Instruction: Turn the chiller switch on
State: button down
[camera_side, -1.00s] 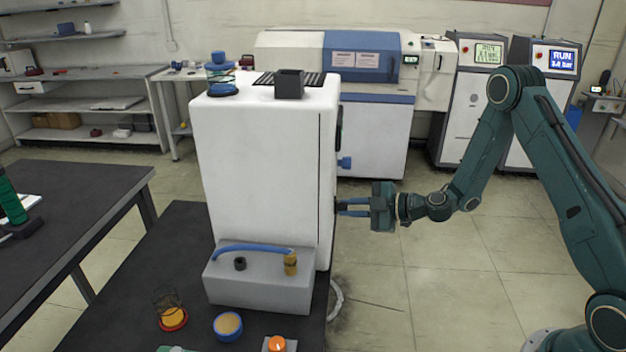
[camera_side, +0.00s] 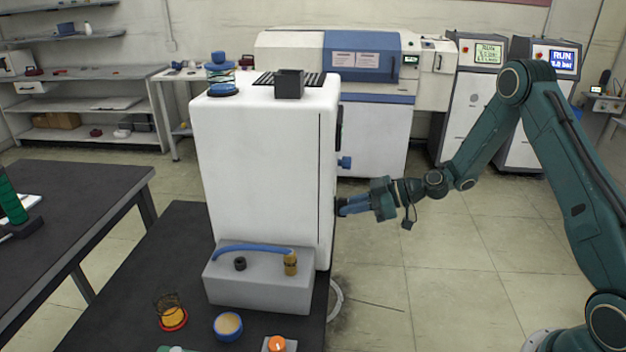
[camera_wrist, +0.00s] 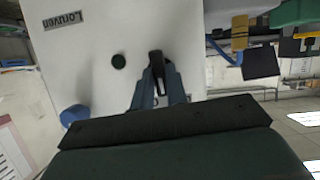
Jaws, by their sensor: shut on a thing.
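The white cabinet (camera_side: 262,165) stands on a dark table, and its right side faces my arm. My gripper (camera_side: 348,207) reaches in from the right and its blue fingers meet that side. In the wrist view my gripper (camera_wrist: 161,82) is shut on a black switch handle (camera_wrist: 157,67) on the white panel, one finger on each side of it. The handle's lower part is hidden between the fingers. The side view shows only a small dark bit of the switch, at the fingertips. I cannot read any on or off mark.
A round black button (camera_wrist: 118,61) and a blue knob (camera_wrist: 75,116) sit on the same panel. The knob also shows in the side view (camera_side: 345,163), above my gripper. Two display cabinets (camera_side: 487,90) stand at the back right. The floor below my gripper is clear.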

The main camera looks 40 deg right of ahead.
jog(key=shift+w+d+f+m+g+y, duration=0.15)
jog(key=shift+m+g+y, duration=0.7)
jog(key=shift+m, duration=0.85)
jog(key=shift+w+d+m+g+y, duration=0.1)
jog(key=shift+m+g+y, duration=0.45)
jog(key=shift+m+y, duration=0.85)
jog(key=shift+m+h, duration=0.25)
jog(key=shift+m, duration=0.15)
jog(key=c, duration=1.4)
grip_release()
jog(key=v, duration=1.2)
